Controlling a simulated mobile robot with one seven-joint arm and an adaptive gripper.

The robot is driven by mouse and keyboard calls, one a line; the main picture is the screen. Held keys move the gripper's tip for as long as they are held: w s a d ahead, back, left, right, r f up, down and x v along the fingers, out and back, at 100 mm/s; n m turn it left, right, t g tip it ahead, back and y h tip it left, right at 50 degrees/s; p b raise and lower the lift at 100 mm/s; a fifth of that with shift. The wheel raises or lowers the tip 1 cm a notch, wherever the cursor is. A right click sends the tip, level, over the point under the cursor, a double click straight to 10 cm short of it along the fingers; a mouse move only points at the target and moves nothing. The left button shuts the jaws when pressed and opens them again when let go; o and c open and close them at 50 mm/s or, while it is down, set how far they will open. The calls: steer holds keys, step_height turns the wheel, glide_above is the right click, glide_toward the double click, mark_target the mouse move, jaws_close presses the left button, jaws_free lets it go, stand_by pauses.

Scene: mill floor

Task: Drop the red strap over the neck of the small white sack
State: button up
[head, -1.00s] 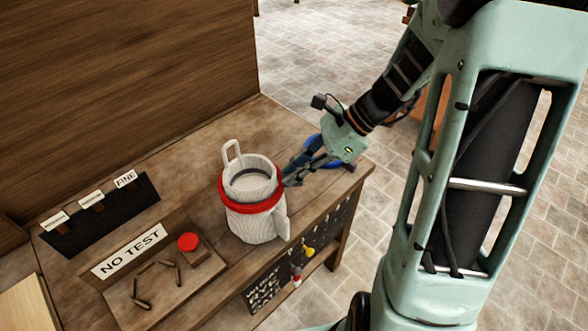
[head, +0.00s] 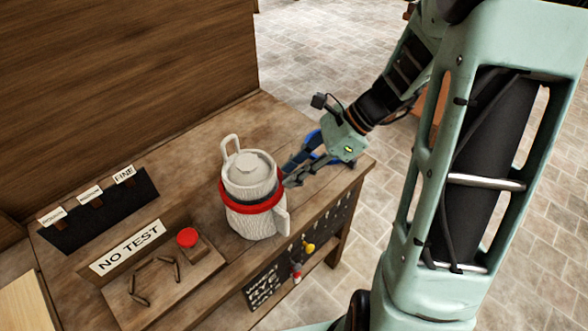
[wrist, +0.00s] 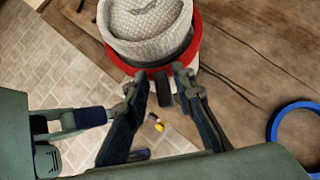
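The small white sack (head: 250,172) stands upright on the wooden bench, with a rounded, closed top, a loop at its upper left and a flap at its lower right. The red strap (head: 238,206) rings the sack below the top. In the wrist view the strap (wrist: 205,30) circles the sack (wrist: 145,25) with a dark gap inside it. My gripper (head: 288,183) is at the strap's right side. In the wrist view its fingertips (wrist: 160,74) are apart at the strap, with a dark tab (wrist: 165,98) between them. I cannot tell whether the fingers touch the strap.
A blue ring (head: 314,142) lies behind my gripper; it also shows in the wrist view (wrist: 291,124). A NO TEST tray (head: 160,290) with a red-capped item and small dark pieces is at the front left. A dark labelled rack (head: 105,208) is beyond it. The bench's right edge is close.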

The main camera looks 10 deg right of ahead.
steer(key=shift+o, duration=0.7)
steer(key=v, duration=1.2)
